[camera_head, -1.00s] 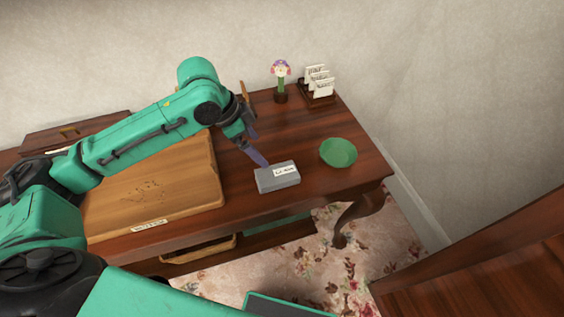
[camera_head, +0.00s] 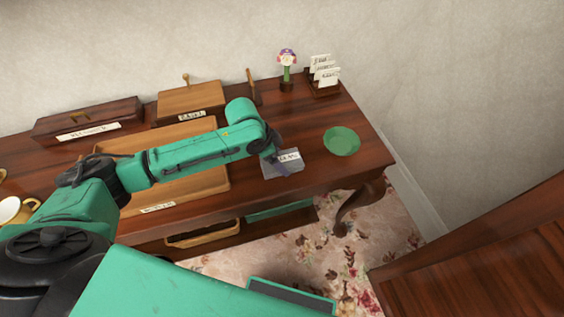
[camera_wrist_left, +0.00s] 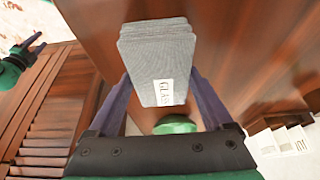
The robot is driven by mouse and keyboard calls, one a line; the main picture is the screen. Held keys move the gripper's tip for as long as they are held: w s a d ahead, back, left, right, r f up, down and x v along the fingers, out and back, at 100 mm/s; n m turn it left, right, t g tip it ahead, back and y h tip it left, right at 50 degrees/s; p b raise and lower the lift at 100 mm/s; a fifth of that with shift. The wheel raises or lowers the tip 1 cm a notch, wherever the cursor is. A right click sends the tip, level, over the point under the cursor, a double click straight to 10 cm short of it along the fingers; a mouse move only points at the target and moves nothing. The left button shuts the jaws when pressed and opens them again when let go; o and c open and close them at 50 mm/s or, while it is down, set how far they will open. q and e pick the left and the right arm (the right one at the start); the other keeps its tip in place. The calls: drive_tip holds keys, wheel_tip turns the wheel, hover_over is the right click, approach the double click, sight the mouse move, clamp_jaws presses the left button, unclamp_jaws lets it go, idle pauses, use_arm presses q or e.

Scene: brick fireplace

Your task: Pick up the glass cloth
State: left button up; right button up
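The glass cloth (camera_head: 284,168) is a grey folded pad with a white label, lying on the dark wooden table near its front edge. My left gripper (camera_head: 278,154) is down at the cloth from behind and above it. In the left wrist view, the cloth (camera_wrist_left: 160,60) with its "GLASS" label lies between the two purple fingers of my left gripper (camera_wrist_left: 160,78). The fingers are wide apart, one along each side of the cloth; whether they touch it cannot be told.
A green bowl (camera_head: 341,141) stands right of the cloth. A wooden board (camera_head: 205,181) lies left of it under my arm. A flower figure (camera_head: 287,70) and a card rack (camera_head: 323,80) stand behind. Wooden boxes (camera_head: 191,101) line the back left.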

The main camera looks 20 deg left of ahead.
use_arm(q)
drive_tip(key=c, duration=0.4)
drive_tip(key=shift+r, duration=0.15)
wheel_tip(320, 180, up, 20)
